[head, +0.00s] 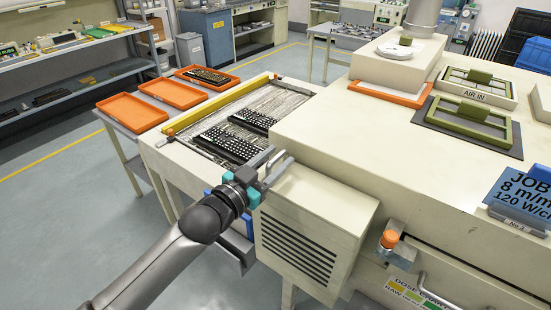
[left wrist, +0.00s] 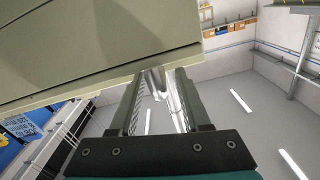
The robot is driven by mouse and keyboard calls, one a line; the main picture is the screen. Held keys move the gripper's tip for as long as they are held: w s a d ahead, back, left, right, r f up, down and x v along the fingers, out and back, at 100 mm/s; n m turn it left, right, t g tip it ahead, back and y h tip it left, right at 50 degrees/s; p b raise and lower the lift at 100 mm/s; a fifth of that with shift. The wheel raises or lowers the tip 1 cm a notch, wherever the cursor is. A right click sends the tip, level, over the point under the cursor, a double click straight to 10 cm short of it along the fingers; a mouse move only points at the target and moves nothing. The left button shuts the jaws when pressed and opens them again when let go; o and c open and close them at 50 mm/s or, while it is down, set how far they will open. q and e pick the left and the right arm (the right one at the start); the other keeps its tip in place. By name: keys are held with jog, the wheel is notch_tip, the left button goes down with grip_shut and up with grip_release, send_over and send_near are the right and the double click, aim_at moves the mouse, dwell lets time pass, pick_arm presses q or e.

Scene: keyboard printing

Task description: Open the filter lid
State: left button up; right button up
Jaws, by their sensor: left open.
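My left gripper (head: 272,167) is open beside the top left edge of a cream vented box (head: 312,235) on the machine's front. In the left wrist view the gripper (left wrist: 155,85) has its two dark fingers apart under a beige panel (left wrist: 100,40) with a seam. A shiny metal piece (left wrist: 168,92) shows between or behind the fingers; I cannot tell whether they touch it. I cannot tell which part is the filter lid. My right gripper is not in view.
A conveyor bed (head: 275,98) with dark keyboards (head: 228,143) lies just behind the left gripper. Orange trays (head: 133,112) stand on a side table. An orange knob (head: 389,238) and a metal handle (head: 432,288) are at the machine's lower right. The floor at left is clear.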

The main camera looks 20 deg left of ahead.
pick_arm(q)
grip_shut()
dwell(0.4)
dwell(1.1)
